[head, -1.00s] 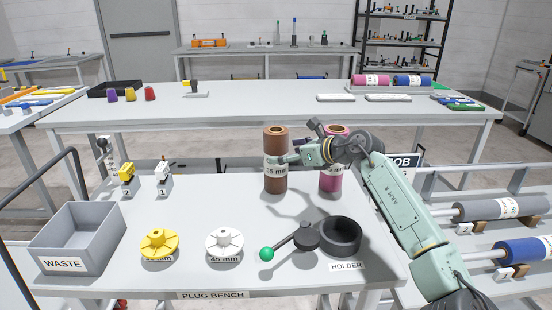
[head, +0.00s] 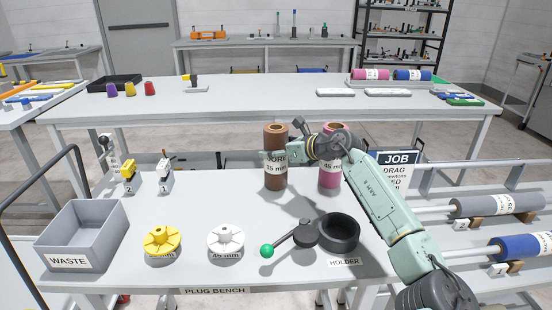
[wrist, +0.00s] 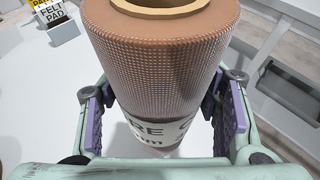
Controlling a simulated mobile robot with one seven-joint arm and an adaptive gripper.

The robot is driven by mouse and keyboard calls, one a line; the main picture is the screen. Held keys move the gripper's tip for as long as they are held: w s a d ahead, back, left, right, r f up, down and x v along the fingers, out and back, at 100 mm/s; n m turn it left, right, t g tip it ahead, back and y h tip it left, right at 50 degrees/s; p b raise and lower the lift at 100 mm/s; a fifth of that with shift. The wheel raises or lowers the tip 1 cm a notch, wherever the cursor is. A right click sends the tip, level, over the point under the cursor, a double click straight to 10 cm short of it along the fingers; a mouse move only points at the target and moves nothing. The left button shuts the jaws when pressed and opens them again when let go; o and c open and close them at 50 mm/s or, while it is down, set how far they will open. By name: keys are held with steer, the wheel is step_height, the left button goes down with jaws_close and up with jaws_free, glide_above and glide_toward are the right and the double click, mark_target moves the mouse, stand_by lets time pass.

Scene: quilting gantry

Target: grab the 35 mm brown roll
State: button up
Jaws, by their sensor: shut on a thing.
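The brown roll (head: 275,172) stands upright near the back edge of the plug bench, with a white label around its middle that reads 35 mm. My gripper (head: 290,150) comes at it from the right in the head view. In the wrist view the brown roll (wrist: 172,65) fills the middle, its open core at the top. The purple finger pads of my gripper (wrist: 165,120) lie on both sides of it, shut on it around label height.
A pink roll (head: 330,176) stands close to the right, partly behind my arm. In front are a yellow plug (head: 162,240), a white plug (head: 226,238), a black holder (head: 340,233) with a green-knobbed lever (head: 267,251), and a grey waste bin (head: 82,235). The bench's middle is clear.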

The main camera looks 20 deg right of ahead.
steer(key=c, duration=0.7)
steer(key=shift+r, duration=0.15)
